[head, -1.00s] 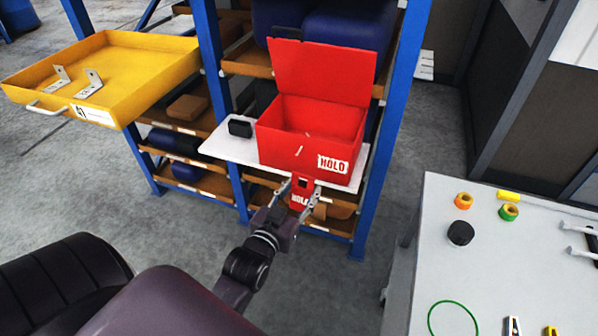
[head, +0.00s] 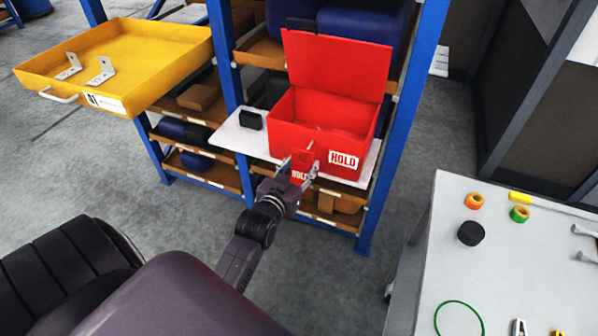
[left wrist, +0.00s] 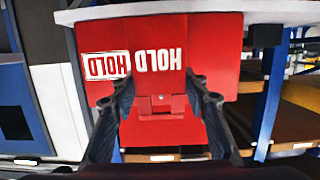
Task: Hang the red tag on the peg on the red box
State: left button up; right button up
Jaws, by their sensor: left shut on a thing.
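The red box (head: 290,138) stands on a white shelf board with its lid raised. A white HOLD label is on its front right. A thin pale peg (head: 311,144) seems to stick out from its front, just above the tag. My left gripper (head: 303,172) is shut on the red tag (head: 304,159), which has white HOLD lettering, close in front of the box front. In the left wrist view the tag (left wrist: 158,78) is between the fingers (left wrist: 160,99), with the box front (left wrist: 220,45) behind it. Whether tag and peg touch cannot be told. My right gripper is not in view.
A white board (head: 236,137) carries the box and a small black block (head: 250,120). A yellow tray (head: 150,85) juts out at left. Blue rack posts (head: 400,140) flank the box. A grey table (head: 420,255) with tape rolls and tools stands at right.

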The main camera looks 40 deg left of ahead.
aim_at(312, 151)
pick_arm(q)
jog(key=shift+w+a+f+b, duration=0.1)
jog(key=shift+w+b, duration=0.2)
jog(key=shift+w, duration=0.25)
jog(key=shift+w+a+b, duration=0.2)
jog(key=shift+w+b, duration=0.25)
jog(key=shift+w, duration=0.25)
jog(key=shift+b+x, duration=0.6)
jog(key=shift+x, duration=0.2)
jog(key=shift+w+a+f, duration=0.1)
jog(key=shift+w+f, duration=0.05)
jog(key=shift+w, duration=0.55)
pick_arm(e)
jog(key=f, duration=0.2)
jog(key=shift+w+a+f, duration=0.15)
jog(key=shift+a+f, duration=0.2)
pick_arm(q)
jog(key=shift+f, duration=0.1)
jog(key=o, duration=1.1)
